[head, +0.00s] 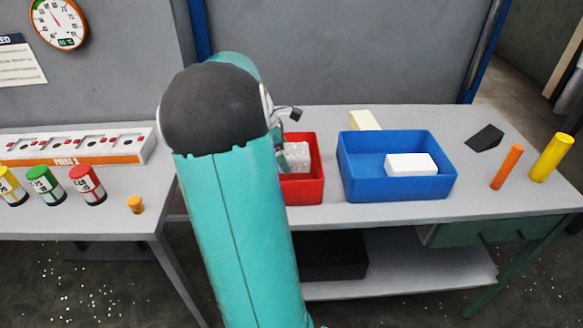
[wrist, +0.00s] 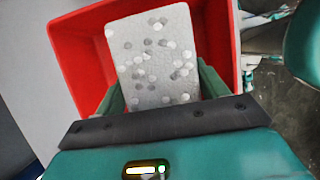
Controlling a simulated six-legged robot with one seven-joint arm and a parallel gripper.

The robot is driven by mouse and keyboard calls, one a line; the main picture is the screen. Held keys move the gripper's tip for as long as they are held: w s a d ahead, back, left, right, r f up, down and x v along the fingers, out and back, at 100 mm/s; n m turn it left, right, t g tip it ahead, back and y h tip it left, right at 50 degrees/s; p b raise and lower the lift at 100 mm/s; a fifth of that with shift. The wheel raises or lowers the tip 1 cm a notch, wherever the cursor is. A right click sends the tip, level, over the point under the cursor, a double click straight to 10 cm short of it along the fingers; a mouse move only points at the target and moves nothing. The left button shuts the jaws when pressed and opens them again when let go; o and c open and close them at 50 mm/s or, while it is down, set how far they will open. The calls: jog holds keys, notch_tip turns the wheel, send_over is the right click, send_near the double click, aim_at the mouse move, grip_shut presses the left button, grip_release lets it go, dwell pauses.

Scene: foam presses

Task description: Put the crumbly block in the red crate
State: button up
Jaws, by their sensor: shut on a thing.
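The crumbly block (wrist: 152,60) is pale grey with a speckled, pitted face. My gripper (wrist: 160,85) is shut on it, with a green finger at each side. In the wrist view the block lies over the opening of the red crate (wrist: 80,45). In the head view the block (head: 298,156) shows at the red crate (head: 308,190), partly hidden behind my arm. I cannot tell whether the block touches the crate floor. The left part of the crate is hidden by my arm.
A blue crate (head: 397,187) with a white block (head: 411,164) inside stands right of the red crate. A cream block (head: 364,120) lies behind it. A dark piece (head: 485,138), an orange cylinder (head: 507,167) and a yellow cylinder (head: 551,158) are at the right.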

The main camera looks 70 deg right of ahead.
jog(key=d+f, duration=0.1)
jog(key=s+d+f, duration=0.1)
jog(key=f, duration=0.1)
jog(key=shift+d+f, duration=0.2)
jog(key=shift+d, duration=0.05)
jog(key=f, duration=0.2)
jog(key=shift+d+f, duration=0.2)
jog(key=shift+f, duration=0.5)
jog(key=shift+f, duration=0.1)
jog(key=o, duration=1)
jog(key=shift+c, duration=0.2)
jog(key=v, duration=1.2)
jog(key=shift+a, duration=0.1)
